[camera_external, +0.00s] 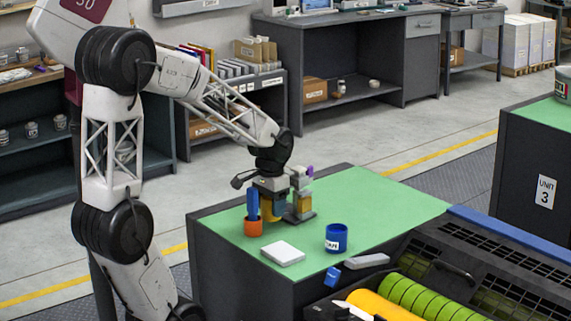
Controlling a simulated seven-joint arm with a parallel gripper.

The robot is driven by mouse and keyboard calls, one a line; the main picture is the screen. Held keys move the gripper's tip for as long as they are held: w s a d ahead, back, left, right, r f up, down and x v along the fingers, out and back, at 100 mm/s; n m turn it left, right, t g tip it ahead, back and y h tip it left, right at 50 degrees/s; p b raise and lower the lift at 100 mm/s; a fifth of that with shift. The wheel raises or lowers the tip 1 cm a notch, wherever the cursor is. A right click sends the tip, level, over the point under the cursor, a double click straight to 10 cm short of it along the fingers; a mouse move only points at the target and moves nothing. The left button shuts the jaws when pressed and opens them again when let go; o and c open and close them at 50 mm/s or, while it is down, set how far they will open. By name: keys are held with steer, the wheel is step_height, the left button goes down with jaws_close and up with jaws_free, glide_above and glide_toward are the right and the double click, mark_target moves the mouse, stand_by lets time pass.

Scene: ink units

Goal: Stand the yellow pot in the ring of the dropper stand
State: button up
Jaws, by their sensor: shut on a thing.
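My gripper (269,196) is low over the green-topped bench, shut on the yellow pot (269,212), which shows only in part below the fingers. The dropper stand (299,216) is just right of the pot, with a grey base and upright, a yellow-orange part and a purple tip at the top. The pot looks beside the stand, but the gripper and the stand's parts overlap here. I cannot make out the ring, or whether the pot touches the stand or the bench.
An orange pot (253,227) with blue items in it stands close left of my gripper. A white flat block (283,253) and a blue cup (336,240) stand nearer the front edge. The right and back of the green top (385,200) are clear.

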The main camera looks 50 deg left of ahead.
steer(key=shift+f, duration=0.9)
steer(key=shift+f, duration=0.15)
steer(key=o, duration=1.3)
step_height(320, 180, up, 12)
steer(key=shift+r, duration=0.15)
steer(key=shift+c, duration=0.2)
